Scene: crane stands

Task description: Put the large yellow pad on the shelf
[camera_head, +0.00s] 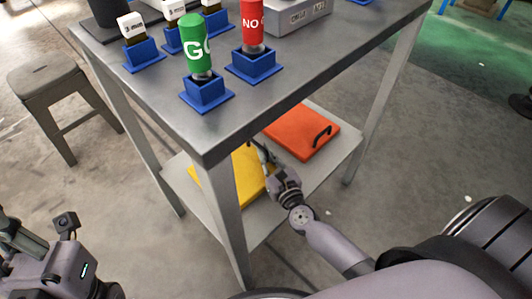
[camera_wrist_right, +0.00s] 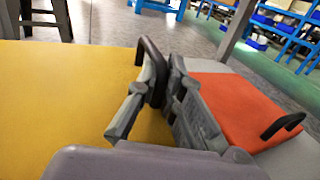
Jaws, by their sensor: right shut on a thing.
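The large yellow pad (camera_head: 249,172) lies on or just over the lower shelf (camera_head: 325,167) of the metal table, partly hidden by the table's front leg. I cannot tell whether it touches the shelf. It fills the left of the right wrist view (camera_wrist_right: 60,100). My right gripper (camera_head: 265,155) is shut on the pad's black handle (camera_wrist_right: 151,62), with a finger on either side of it in the right wrist view (camera_wrist_right: 158,85). My left arm's end (camera_head: 60,255) shows at the lower left of the head view, apart from the table; its fingers are unclear.
An orange pad (camera_head: 298,128) with a black handle lies on the shelf beside the yellow pad. The tabletop (camera_head: 290,75) above holds green and red stamps in blue stands. Table legs (camera_head: 228,215) frame the shelf. A stool (camera_head: 60,90) stands left.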

